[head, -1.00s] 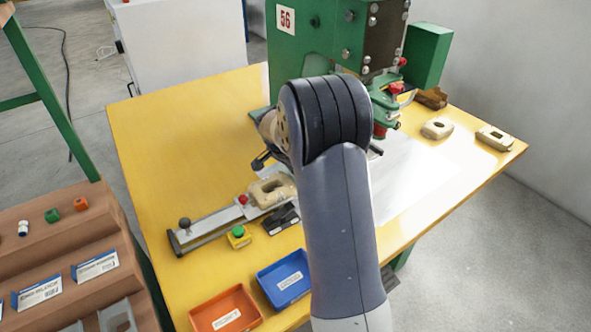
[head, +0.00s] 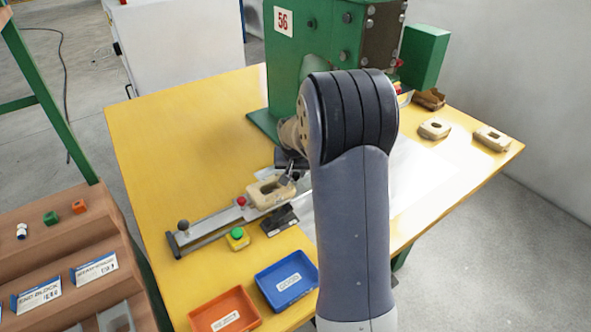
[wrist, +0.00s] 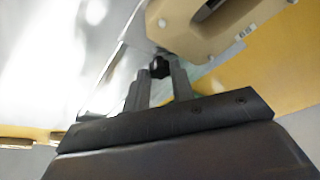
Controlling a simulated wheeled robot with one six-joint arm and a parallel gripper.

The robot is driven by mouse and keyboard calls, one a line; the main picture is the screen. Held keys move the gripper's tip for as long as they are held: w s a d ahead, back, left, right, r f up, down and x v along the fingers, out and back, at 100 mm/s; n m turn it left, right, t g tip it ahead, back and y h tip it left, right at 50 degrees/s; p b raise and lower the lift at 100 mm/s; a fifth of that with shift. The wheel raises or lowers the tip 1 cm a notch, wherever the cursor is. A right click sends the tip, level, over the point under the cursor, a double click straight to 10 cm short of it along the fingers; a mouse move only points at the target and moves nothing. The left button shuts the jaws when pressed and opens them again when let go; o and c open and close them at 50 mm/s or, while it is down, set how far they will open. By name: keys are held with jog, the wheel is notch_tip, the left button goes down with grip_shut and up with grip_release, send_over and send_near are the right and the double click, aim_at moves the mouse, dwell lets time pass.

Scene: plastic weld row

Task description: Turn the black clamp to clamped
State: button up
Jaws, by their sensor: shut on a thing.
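The black clamp (wrist: 160,66) shows in the wrist view as a small dark knob between the tips of my gripper (wrist: 157,78). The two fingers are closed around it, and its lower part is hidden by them. The beige block (wrist: 225,45) with a slot lies just beyond the fingers. In the head view, my gripper (head: 288,178) is partly hidden behind my arm. It is beside the beige block (head: 259,200), which sits on the metal slide rail (head: 210,224). The clamp itself cannot be made out in the head view.
The green machine (head: 300,50) stands behind my arm. A yellow button box (head: 237,240), a blue tray (head: 285,279) and an orange tray (head: 224,311) are at the front. Beige blocks (head: 434,129) lie at right. The yellow table's left side is clear.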

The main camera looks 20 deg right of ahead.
jog(key=shift+n, duration=0.3)
jog(key=o, duration=1)
